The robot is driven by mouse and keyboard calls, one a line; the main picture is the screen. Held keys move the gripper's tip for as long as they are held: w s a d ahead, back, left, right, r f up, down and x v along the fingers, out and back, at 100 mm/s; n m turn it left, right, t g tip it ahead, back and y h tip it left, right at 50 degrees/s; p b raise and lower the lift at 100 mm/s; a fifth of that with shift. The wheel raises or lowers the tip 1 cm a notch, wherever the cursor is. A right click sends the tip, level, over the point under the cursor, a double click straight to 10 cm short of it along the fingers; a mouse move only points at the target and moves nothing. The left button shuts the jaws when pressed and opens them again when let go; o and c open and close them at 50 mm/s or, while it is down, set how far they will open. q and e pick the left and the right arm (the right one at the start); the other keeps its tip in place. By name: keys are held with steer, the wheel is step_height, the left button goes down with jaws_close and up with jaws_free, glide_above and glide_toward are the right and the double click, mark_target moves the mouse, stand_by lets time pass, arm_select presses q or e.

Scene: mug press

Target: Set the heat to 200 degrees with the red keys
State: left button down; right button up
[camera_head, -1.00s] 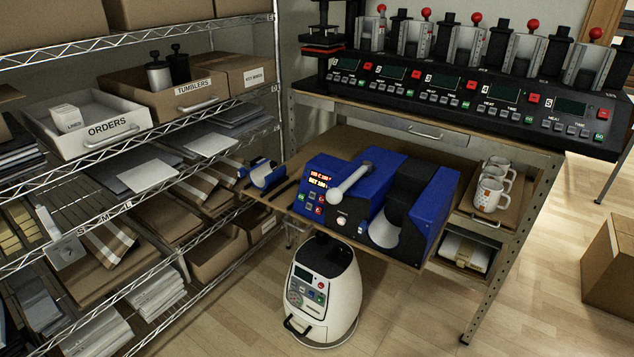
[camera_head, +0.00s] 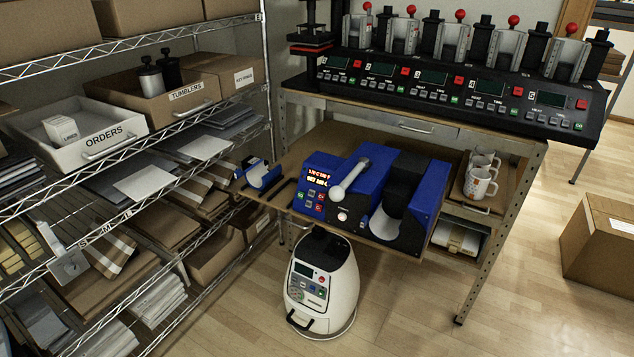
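A blue mug press (camera_head: 350,200) stands on the lower wooden shelf of the bench, its silver lever (camera_head: 349,180) slanting over the top. Its control panel (camera_head: 317,189) on the left has a lit orange two-line display (camera_head: 322,177); the digits are too small to read surely. Below the display are small keys, some of them red (camera_head: 320,207), with a green one on the left. Neither of my grippers is in view.
Mugs (camera_head: 481,183) stand right of the press. A multi-station press with dark displays (camera_head: 460,85) fills the upper bench. A wire rack (camera_head: 130,120) stands left; a white rounded machine (camera_head: 322,280) is on the floor below, a carton (camera_head: 606,245) right. Floor between is clear.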

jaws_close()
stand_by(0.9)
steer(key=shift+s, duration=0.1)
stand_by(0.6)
